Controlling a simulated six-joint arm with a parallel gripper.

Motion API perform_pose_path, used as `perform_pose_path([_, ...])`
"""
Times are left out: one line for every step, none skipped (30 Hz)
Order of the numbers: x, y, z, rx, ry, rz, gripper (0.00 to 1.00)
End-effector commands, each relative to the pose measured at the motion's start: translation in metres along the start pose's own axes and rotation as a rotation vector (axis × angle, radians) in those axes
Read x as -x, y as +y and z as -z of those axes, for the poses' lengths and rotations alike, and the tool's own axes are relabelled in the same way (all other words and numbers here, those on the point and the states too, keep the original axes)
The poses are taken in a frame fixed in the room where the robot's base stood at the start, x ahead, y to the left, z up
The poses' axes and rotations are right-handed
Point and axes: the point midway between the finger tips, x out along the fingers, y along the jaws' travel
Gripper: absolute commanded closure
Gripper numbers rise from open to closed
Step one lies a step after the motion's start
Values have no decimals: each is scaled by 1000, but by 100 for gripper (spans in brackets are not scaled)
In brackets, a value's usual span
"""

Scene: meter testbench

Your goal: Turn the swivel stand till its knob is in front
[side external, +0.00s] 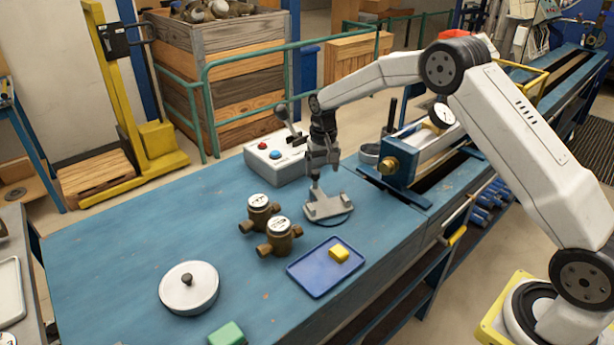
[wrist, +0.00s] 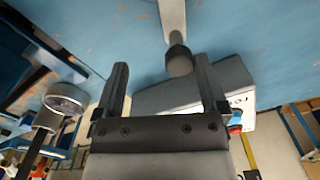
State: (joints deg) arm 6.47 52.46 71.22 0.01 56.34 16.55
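The swivel stand (side external: 328,207) is a grey plate on a dark round base, on the blue bench near its right part. In the wrist view, its grey body (wrist: 172,14) shows at the top edge, with a short rod ending in a dark round knob (wrist: 179,61). My gripper (side external: 317,180) is just above the stand, pointing down. In the wrist view my gripper (wrist: 160,66) has its two fingers well apart, with the knob seen between them, closer to the right finger. No contact with the knob shows. The knob is hard to make out in the side view.
A control box (side external: 275,160) with red and blue buttons stands behind the stand. Two brass meters (side external: 268,226) are to its left. A blue fixture (side external: 405,165) is at the right.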

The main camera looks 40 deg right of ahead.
Motion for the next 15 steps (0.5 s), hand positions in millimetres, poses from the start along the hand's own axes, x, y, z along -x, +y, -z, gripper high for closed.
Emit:
perform_pose_path([0,2,0,-1,-1,-1,9])
perform_pose_path([0,3,-1,-1,-1,-1,9])
perform_pose_path([0,5,-1,-1,-1,0,9])
perform_pose_path([0,6,-1,0,0,0,9])
perform_pose_path([0,6,-1,0,0,0,9])
perform_pose_path([0,8,-1,0,0,0,9])
perform_pose_path([0,8,-1,0,0,0,9])
perform_pose_path([0,9,-1,0,1,0,9])
perform_pose_path([0,9,-1,0,1,0,9])
perform_pose_path([0,10,-1,0,1,0,9])
perform_pose_path([0,10,-1,0,1,0,9])
perform_pose_path([0,10,-1,0,1,0,9])
perform_pose_path([0,10,-1,0,1,0,9])
perform_pose_path([0,10,-1,0,1,0,9])
perform_pose_path([0,10,-2,0,0,0,9])
